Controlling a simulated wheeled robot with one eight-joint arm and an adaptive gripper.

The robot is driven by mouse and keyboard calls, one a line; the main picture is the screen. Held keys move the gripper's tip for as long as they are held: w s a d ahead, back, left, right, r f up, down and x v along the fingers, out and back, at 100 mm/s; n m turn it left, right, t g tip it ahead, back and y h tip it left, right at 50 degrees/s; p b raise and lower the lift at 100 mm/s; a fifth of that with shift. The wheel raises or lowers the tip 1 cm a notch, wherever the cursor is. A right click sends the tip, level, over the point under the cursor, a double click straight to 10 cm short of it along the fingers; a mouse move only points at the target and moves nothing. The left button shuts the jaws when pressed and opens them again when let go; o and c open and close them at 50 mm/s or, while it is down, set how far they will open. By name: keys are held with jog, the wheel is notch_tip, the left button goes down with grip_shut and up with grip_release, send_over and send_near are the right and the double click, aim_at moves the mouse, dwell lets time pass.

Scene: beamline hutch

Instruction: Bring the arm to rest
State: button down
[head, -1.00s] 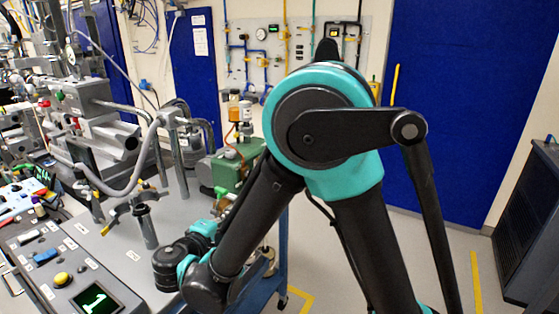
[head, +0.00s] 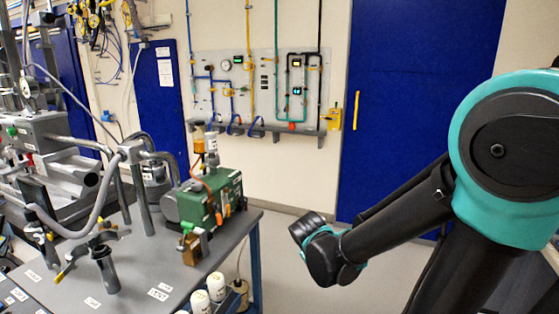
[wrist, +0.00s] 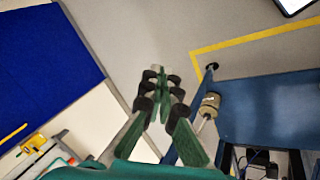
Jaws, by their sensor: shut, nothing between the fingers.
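My gripper (wrist: 159,80) shows in the wrist view with its green and black fingers together and nothing between them. It hangs over open floor beside the blue table frame. In the head view my teal and black arm is bent, with its elbow at the right edge and its forearm running left and down. The wrist end is right of the grey bench (head: 140,270). My fingers cannot be made out in the head view.
A green pump unit (head: 215,200) and white bottles (head: 208,298) are at the bench's right side. A blue door (head: 420,80) and a wall panel with pipes (head: 260,90) stand behind. A yellow floor line (wrist: 250,38) crosses clear floor.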

jog(key=s+d+f+m+y, duration=0.2)
jog(key=s+d+m+y, duration=0.1)
jog(key=s+d+m, duration=0.2)
jog(key=shift+s+d+f+m+g, duration=0.2)
jog(key=shift+s+f+m+g, duration=0.1)
jog(key=shift+s, duration=0.9)
